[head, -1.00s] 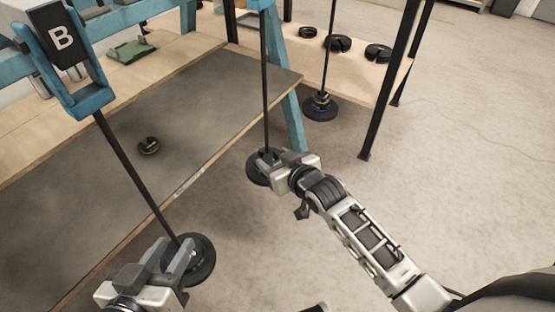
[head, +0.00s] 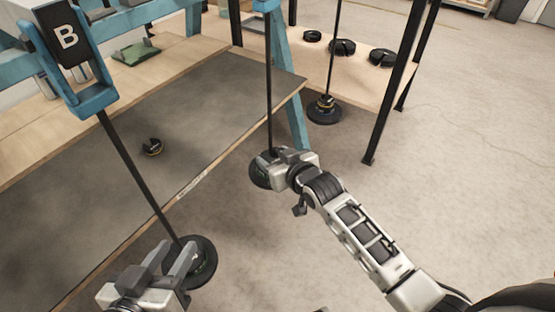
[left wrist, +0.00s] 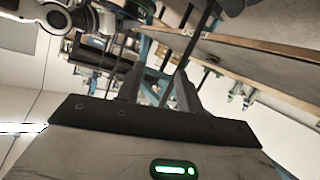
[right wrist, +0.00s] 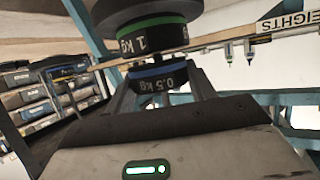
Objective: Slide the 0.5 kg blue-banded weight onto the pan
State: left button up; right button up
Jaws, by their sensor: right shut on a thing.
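The blue-banded 0.5 kg weight (right wrist: 165,80) sits between the fingers of my right gripper (right wrist: 162,98) in the right wrist view, against a green-banded 1 kg weight (right wrist: 150,42). In the head view my right gripper (head: 272,158) is shut at the foot of the middle hanging rod, beside a round dark pan (head: 259,176); the blue band is hidden there. My left gripper (head: 172,262) is open beside another dark pan (head: 205,252) on the rod under the block marked B (head: 67,37). A green-marked weight (left wrist: 130,10) shows at the top of the left wrist view.
A third pan (head: 324,112) with weights hangs farther back. A small dark weight (head: 152,147) lies on the grey mat (head: 110,185). Several dark slotted weights, including one (head: 342,47), lie on the back shelf. A blue post (head: 290,90) and black post (head: 392,85) stand near my right arm.

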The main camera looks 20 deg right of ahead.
jog(key=shift+w+a+r, duration=0.1)
jog(key=shift+w+a, duration=0.05)
jog(key=shift+w, duration=0.35)
dwell(0.3)
jog(key=shift+w+a, duration=0.1)
jog(key=shift+w, duration=0.4)
dwell(0.7)
jog(key=shift+f, duration=0.45)
jog(key=o, duration=1.2)
jog(key=shift+s+f, duration=0.1)
jog(key=shift+f, duration=0.1)
jog(key=shift+r, duration=0.1)
